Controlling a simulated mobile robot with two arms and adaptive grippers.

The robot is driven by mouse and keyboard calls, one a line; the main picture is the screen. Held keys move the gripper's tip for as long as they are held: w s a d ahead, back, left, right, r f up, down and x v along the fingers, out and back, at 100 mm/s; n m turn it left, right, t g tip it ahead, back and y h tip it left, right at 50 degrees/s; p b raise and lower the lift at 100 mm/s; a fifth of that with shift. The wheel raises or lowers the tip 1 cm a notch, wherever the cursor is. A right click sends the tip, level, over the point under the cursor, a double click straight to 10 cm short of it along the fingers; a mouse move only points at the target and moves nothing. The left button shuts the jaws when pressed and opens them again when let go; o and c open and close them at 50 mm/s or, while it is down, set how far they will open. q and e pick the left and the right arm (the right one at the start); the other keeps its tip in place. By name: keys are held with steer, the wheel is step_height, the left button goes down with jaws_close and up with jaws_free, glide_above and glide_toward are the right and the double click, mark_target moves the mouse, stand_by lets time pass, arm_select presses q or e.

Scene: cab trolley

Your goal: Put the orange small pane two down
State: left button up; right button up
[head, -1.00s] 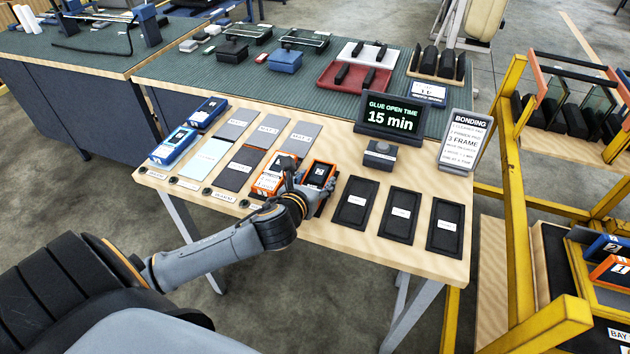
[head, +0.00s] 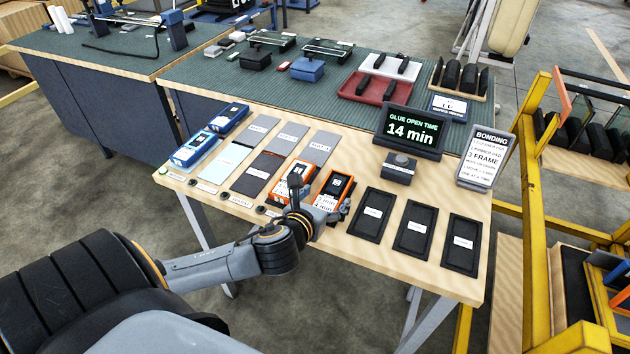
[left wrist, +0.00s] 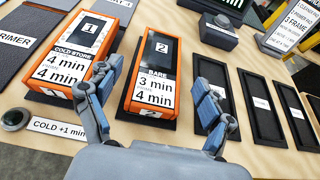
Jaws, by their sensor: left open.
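My right gripper is not in view.
Orange pane one (left wrist: 82,48) lies close to the left finger. Three empty black trays, the nearest here (head: 372,214), lie to the right. The timer display (head: 411,130) reads 14 min behind them. A bonding sign (head: 486,158) stands at the right. Blue panes (head: 195,148) lie at the left.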

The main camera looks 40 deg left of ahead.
arm_select(q)
steer(key=v, duration=0.7)
stand_by(0.3)
